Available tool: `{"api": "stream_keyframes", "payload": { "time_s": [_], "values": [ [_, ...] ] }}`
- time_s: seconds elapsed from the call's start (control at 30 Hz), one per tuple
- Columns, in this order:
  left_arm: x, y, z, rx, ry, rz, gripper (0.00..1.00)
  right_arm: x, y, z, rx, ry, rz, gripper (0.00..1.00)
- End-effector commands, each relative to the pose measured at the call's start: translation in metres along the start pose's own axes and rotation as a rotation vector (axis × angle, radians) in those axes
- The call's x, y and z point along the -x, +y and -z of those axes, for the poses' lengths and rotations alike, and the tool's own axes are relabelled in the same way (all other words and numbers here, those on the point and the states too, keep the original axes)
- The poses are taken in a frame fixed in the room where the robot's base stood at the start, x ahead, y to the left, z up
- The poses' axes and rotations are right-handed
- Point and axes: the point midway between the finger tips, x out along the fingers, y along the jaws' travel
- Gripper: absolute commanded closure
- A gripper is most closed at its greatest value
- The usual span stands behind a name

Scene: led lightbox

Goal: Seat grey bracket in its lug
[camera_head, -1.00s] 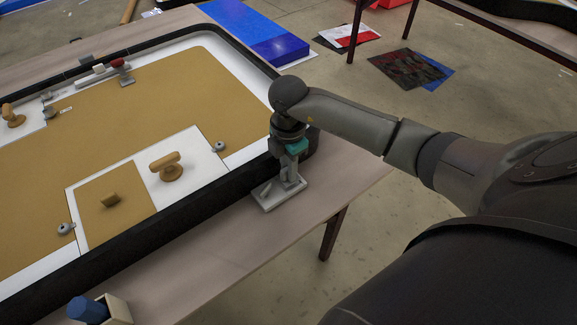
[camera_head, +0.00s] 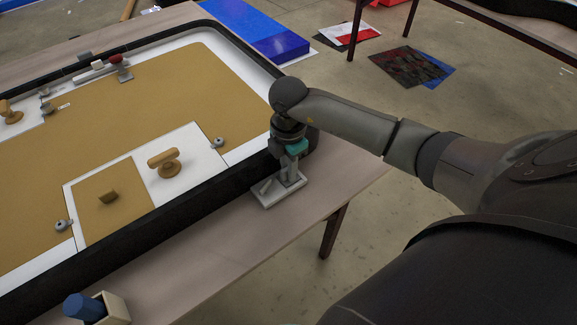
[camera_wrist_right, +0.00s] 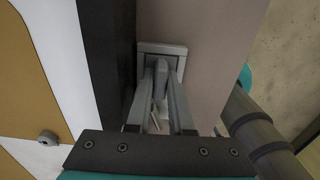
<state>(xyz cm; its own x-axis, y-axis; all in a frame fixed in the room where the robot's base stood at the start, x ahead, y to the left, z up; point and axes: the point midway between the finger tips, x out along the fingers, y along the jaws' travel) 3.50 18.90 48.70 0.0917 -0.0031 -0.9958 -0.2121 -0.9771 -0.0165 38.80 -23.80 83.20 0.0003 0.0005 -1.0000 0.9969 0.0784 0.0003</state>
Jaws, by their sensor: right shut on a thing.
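My right gripper (camera_head: 289,178) points down at the near right edge of the table, beside the black rim of the board. It is shut on a grey piece, apparently the grey bracket (camera_wrist_right: 161,75), which shows between its two long fingers in the right wrist view. A light grey base plate (camera_head: 270,199) lies flat just below the fingertips; it also shows past them in the right wrist view (camera_wrist_right: 146,49). The fingers hide much of the held piece. I cannot tell whether it is in the lug or only above the plate. My left gripper is not in view.
The black-rimmed board (camera_head: 200,208) with a tan panel (camera_head: 150,110) and wooden knobs (camera_head: 164,160) fills the left. A small box (camera_head: 117,308) with a blue cylinder (camera_head: 84,307) stands at the front left. Bare table (camera_head: 215,250) lies in front of the rim.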

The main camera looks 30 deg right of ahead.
Motion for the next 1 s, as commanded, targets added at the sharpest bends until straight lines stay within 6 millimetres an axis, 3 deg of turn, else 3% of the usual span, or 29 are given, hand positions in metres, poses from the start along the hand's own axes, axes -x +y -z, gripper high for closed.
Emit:
{"api": "stream_keyframes", "payload": {
  "time_s": [0.07, 0.1, 0.4, 0.83, 1.0],
  "values": [
    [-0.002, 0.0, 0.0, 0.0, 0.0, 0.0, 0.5, -0.003, 0.0, 0.0, 0.0, 0.0, 0.0, 1.0],
    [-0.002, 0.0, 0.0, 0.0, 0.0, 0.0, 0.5, -0.003, 0.0, 0.0, 0.0, 0.0, 0.0, 0.79],
    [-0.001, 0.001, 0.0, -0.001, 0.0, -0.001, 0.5, -0.002, 0.0, 0.0, 0.0, 0.0, 0.0, 0.46],
    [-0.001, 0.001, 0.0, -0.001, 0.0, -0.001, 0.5, -0.001, 0.001, 0.0, 0.0, 0.0, -0.003, 0.45],
    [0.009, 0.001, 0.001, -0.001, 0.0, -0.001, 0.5, 0.009, 0.002, 0.0, 0.0, 0.0, -0.005, 0.45]
  ]
}}
